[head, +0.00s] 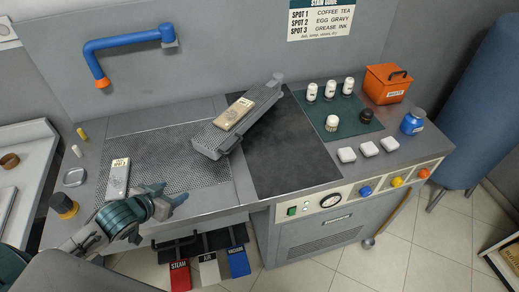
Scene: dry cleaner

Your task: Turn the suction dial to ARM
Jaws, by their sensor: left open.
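No readable mark names the suction dial or its ARM position. A squat round piece with a dark body and yellow base (64,206) is at the front left corner of the worktable (215,202). Blue (365,191), yellow (397,181) and orange (424,173) knobs sit on the front panel at right. A blue pipe arm with an orange end (125,43) is fixed to the back wall. My left gripper (175,198) is open and empty near the front edge of the perforated area, right of the dark and yellow piece and apart from it. My right gripper is out of view.
A white labelled block (118,178) lies close to my left gripper. A tilted perforated board (207,139) carries a tan block (234,114). Bottles and white pads stand at right, near an orange box (386,84). Red, white and blue pedals (208,268) are below.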

